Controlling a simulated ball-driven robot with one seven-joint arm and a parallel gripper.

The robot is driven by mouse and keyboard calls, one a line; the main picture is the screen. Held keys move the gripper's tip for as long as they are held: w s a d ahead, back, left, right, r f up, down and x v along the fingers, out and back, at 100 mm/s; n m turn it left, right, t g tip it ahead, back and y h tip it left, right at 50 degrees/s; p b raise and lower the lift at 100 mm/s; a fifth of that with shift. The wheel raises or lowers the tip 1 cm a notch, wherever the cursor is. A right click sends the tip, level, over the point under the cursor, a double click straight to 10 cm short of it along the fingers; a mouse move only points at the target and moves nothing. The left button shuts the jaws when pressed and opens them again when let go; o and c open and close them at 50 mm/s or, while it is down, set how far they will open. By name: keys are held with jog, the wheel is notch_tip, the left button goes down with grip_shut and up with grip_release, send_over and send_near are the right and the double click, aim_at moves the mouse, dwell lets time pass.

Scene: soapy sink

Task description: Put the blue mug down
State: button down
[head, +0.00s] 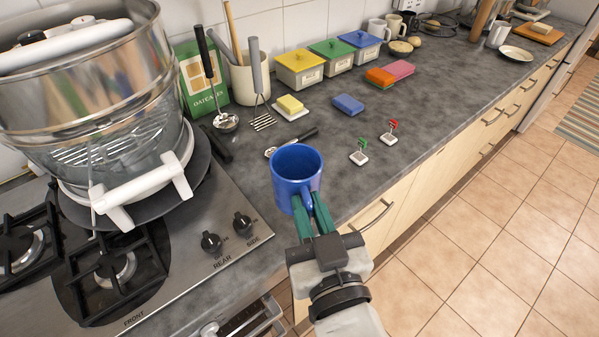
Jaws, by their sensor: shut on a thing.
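The blue mug (296,172) is upright in the middle of the head view, near the front edge of the grey counter (440,110). My gripper (310,208) reaches it from below in the picture, with its green fingers shut on the mug's near side. The fingers hide part of the mug's lower near side. I cannot tell whether the mug's base touches the counter.
The stove (160,270) with a large steamer (90,100) fills the left.

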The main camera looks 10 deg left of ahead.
jog(key=shift+s+a+r, duration=0.1)
jog(key=shift+a+r, duration=0.2)
jog(key=shift+r, duration=0.2)
jog(key=shift+w+a, duration=0.15)
jog(key=shift+w, duration=0.1)
jog(key=w+f, duration=0.1)
jog(key=w, duration=0.2)
jog(key=w+f+p, duration=0.1)
jog(key=w, duration=0.2)
jog(key=w+f+p, duration=0.1)
jog(key=w, duration=0.2)
jog(key=shift+a+f, duration=0.35)
jog(key=shift+a, duration=0.05)
jog(key=w+f, duration=0.1)
jog(key=f, duration=0.1)
jog(key=w+f, duration=0.1)
jog(key=f, duration=0.1)
jog(key=w+f, duration=0.2)
jog(key=shift+w+a, duration=0.1)
jog(key=shift+a, duration=0.15)
jog(key=shift+f+b, duration=0.75)
jog(key=shift+f, duration=0.8)
jog(key=shift+f, duration=0.1)
